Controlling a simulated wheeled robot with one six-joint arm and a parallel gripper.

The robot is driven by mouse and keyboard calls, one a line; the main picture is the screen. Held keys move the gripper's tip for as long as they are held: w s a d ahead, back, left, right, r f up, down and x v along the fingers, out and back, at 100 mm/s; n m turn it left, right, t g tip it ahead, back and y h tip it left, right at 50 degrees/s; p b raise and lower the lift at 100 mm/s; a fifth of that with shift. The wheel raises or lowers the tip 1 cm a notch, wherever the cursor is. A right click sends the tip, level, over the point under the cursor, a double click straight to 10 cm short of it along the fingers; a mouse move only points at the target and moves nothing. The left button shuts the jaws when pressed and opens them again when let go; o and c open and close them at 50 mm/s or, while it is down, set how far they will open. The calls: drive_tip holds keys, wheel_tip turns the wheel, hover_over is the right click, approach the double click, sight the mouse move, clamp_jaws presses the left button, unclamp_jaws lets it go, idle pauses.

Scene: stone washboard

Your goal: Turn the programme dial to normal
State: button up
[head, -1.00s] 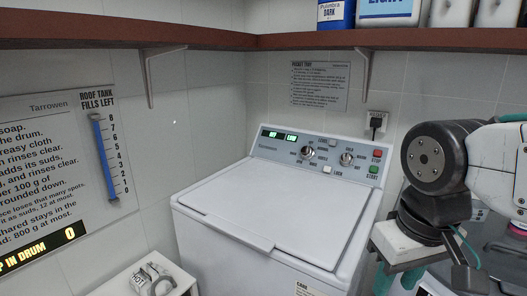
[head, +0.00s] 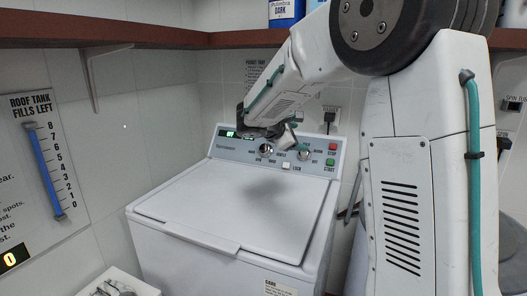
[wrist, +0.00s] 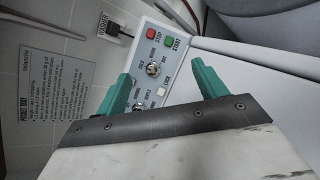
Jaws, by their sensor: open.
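The white washing machine (head: 240,205) has a control panel with two round dials, a left dial (head: 266,150) and a right dial (head: 304,154). The small lettering is too blurred to tell which is the programme dial. In the wrist view, the right dial (wrist: 152,69) appears between my fingertips, with the panel beyond them. My gripper (wrist: 163,70) is open and empty. In the head view, my gripper (head: 286,138) hangs in front of the panel's upper edge, covering part of it.
A red stop button (head: 332,146), green start button (head: 330,162) and white lock button (head: 286,166) sit near the dials. A shelf (head: 160,38) runs above. A plug (head: 328,118) is on the back wall. The flat lid (head: 235,200) is clear.

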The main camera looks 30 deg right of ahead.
drive_tip(key=w+d+f+n+t+h, duration=0.1)
drive_tip(key=w+f+n+t, duration=0.2)
drive_tip(key=w, duration=0.5)
drive_tip(key=w+d+f+n+t+h, duration=0.1)
drive_tip(key=w+d+f+n, duration=0.15)
drive_tip(key=w+n, duration=0.4)
drive_tip(key=n+t+y, duration=0.2)
drive_tip(key=n+t, duration=0.3)
drive_tip(key=n, duration=0.2)
approach(264, 149)
drive_tip(key=shift+w+d, duration=0.3)
drive_tip(key=shift+d, duration=0.4)
drive_tip(key=shift+t, duration=0.3)
drive_tip(key=x, duration=0.6)
drive_tip(key=shift+w+d+f, duration=0.1)
drive_tip(key=shift+w+f, duration=0.1)
drive_tip(key=shift+w, duration=0.1)
drive_tip(key=shift+w+d, duration=0.4)
drive_tip(key=shift+w, duration=0.1)
drive_tip(key=c, duration=1)
